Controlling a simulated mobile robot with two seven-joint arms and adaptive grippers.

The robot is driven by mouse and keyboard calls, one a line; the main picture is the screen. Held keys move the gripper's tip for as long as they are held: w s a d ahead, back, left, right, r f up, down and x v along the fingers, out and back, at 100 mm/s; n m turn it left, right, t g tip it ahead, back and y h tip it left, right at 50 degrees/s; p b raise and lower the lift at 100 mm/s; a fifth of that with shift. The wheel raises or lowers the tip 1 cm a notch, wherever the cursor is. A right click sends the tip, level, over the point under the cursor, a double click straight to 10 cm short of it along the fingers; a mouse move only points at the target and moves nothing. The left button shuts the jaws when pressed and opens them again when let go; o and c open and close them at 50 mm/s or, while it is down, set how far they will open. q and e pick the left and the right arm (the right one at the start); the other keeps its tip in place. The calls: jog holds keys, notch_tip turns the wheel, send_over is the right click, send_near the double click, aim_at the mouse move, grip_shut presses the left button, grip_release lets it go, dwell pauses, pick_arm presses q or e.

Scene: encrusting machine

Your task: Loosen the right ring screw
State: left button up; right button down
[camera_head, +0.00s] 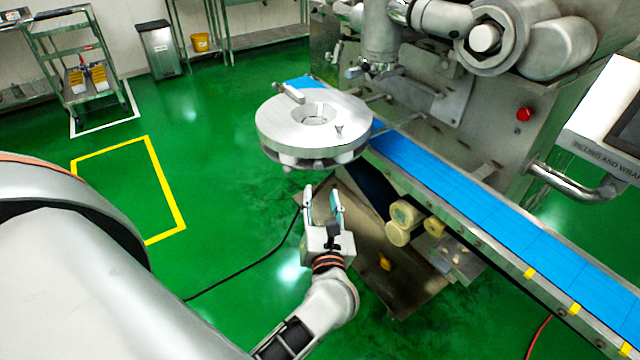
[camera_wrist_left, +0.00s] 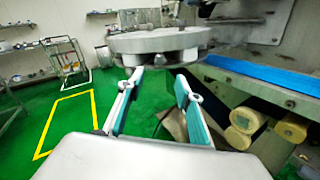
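A round metal disc-shaped ring assembly (camera_head: 278,122) with a central hole sits beside the blue conveyor belt. A small upright screw-like peg (camera_head: 339,132) stands on its top at the right, and a bar-shaped handle (camera_head: 288,92) sits at its far left edge. I cannot tell for sure which part is the right ring screw. My left gripper (camera_head: 322,195) is open and empty, in front of and below the disc, pointing toward it. In the left wrist view the open fingers (camera_wrist_left: 160,88) lie below the disc's rim (camera_wrist_left: 160,42), seemingly apart from it. My right gripper is not visible.
The blue belt (camera_head: 455,175) and its metal frame run down to the right. The steel machine (camera_head: 440,95) stands behind, with a red button (camera_head: 524,114). Pale rollers (camera_head: 399,233) hang under the belt, right of my gripper. Green floor is free to the left.

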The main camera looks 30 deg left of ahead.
pick_arm(q)
jog(key=shift+v, duration=1.4)
jog(key=s+d+f+m+t+h, duration=0.1)
jog(key=d+m+t+h, duration=0.35)
jog(key=m, duration=0.85)
jog(key=s+d+f+m+t+h, duration=0.15)
jog(key=d+m+h, duration=0.5)
jog(key=m, duration=0.65)
jog(key=s+f+m+g+h, duration=0.1)
jog(key=s+f+m+g, duration=0.3)
jog(key=f+m, duration=0.5)
jog(key=s+a+f+m+g+h, duration=0.1)
jog(key=s+f+m+g, duration=0.4)
jog(key=s+f+m, duration=0.3)
notch_tip(320, 180, down, 5)
jog(key=shift+a+r+m+g+h, duration=0.2)
jog(key=shift+a+m+g+h, duration=0.1)
jog(key=shift+m, duration=0.4)
jog(key=shift+s, duration=0.15)
